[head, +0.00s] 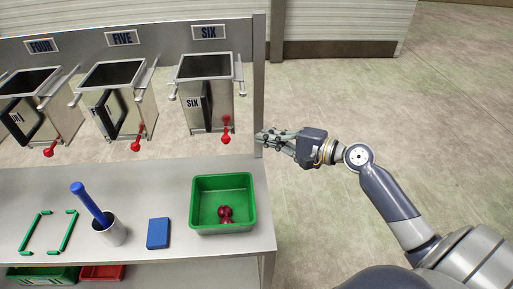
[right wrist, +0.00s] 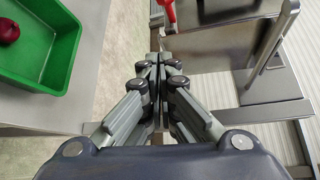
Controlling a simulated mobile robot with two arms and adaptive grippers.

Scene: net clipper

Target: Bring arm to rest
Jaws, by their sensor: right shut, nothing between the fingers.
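My right gripper (head: 266,137) is shut and empty. In the head view it points left from my right arm, beside the grey post at the right end of the workbench. It also shows in the right wrist view (right wrist: 159,62), with its fingers pressed together. The red handle (head: 226,132) of the steel bin marked SIX (head: 207,90) is just left of the fingertips in the head view. In the right wrist view a red handle end (right wrist: 168,10) is just beyond the fingertips; I cannot tell whether they touch. My left gripper is not in view.
A green bin (head: 250,195) with dark red round things (head: 225,214) stands at the bench's right end. Left of it are a blue block (head: 158,233), a metal cup (head: 110,232) with a blue rod (head: 88,203), and green strips (head: 68,232). Open floor (head: 430,110) lies right.

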